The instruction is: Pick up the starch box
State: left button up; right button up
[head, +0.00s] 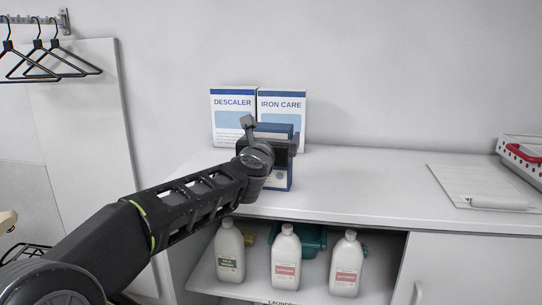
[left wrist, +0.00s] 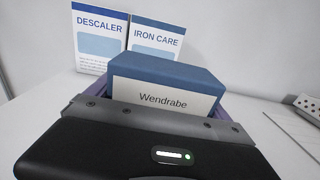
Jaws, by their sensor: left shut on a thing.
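The starch box (head: 279,179) is a blue box on the white counter, in front of two white boxes. Its top and its pale label reading "Wendrabe" show in the left wrist view (left wrist: 165,72); the word starch is not legible. My left gripper (head: 277,150) is shut on the box, with its fingers along the sides. The gripper body hides the box's lower part in the left wrist view. The box looks upright, and its bottom appears at counter level; I cannot tell whether it touches. My right gripper is not in view.
The Descaler box (head: 232,106) and Iron Care box (head: 283,101) stand at the wall behind. Several bottles stand on the shelf below. The counter (head: 370,175) between box and clipboard is clear.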

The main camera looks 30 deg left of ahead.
pick_arm(q)
jog(key=shift+r, duration=0.2)
notch_tip(320, 180, up, 10)
jog(key=p, duration=0.5)
jog(key=shift+f+p, duration=0.15)
jog(key=shift+p, duration=0.25)
